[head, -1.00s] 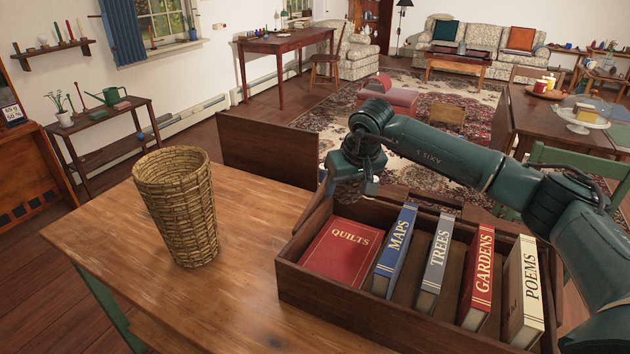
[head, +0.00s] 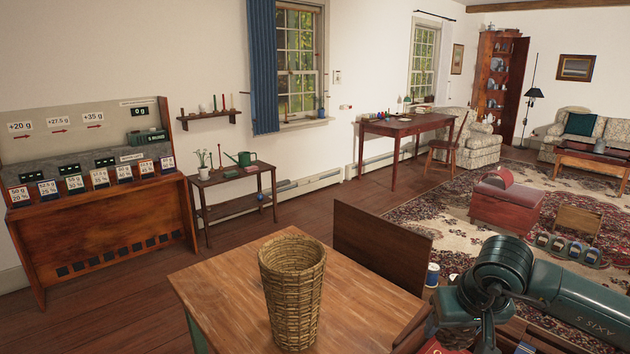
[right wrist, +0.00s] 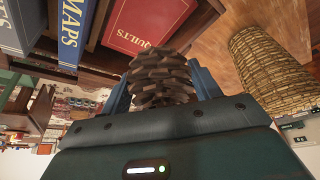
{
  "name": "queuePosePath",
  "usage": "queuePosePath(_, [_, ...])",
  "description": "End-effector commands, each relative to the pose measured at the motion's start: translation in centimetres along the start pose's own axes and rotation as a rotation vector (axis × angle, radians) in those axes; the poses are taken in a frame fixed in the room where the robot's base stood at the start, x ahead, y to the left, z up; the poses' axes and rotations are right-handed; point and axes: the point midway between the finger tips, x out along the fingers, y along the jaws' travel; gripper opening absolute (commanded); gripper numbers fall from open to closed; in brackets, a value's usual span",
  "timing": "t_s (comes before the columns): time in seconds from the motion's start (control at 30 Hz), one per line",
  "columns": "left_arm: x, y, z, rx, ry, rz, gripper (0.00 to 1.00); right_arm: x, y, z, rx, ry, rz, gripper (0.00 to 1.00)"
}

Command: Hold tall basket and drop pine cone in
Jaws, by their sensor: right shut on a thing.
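The tall basket (head: 292,302), woven and tan, stands upright and open-topped on the wooden table; its base reaches near the bottom of the head view. It also shows at the right of the right wrist view (right wrist: 268,72). My right gripper (right wrist: 162,88) is shut on the brown, scaly pine cone (right wrist: 160,78), held between its two blue fingers. The cone is apart from the basket, beside the red Quilts book. My left gripper is out of view.
The wooden table (head: 215,290) is bare left of the basket. A dark upright panel (head: 380,245) stands behind, to the right. The Quilts book (right wrist: 145,25) and Maps book (right wrist: 72,30) lie near my right gripper. A cabinet with cards (head: 110,230) stands far left.

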Motion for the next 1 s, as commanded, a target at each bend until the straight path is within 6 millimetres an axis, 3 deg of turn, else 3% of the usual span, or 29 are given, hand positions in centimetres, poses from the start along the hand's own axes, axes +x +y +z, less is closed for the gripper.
queuePosePath(0.2, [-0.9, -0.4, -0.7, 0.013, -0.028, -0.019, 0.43, -2.8, -2.5, 5.8, -0.009, -0.002, -0.002, 0.41])
queuePosePath(0.4, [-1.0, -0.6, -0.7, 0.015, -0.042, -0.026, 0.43, -4.3, -3.7, 8.9, -0.009, -0.001, -0.003, 0.41])
queuePosePath(1.0, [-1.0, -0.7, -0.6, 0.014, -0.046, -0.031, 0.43, -3.9, -4.1, 10.6, -0.01, -0.005, -0.005, 0.41])
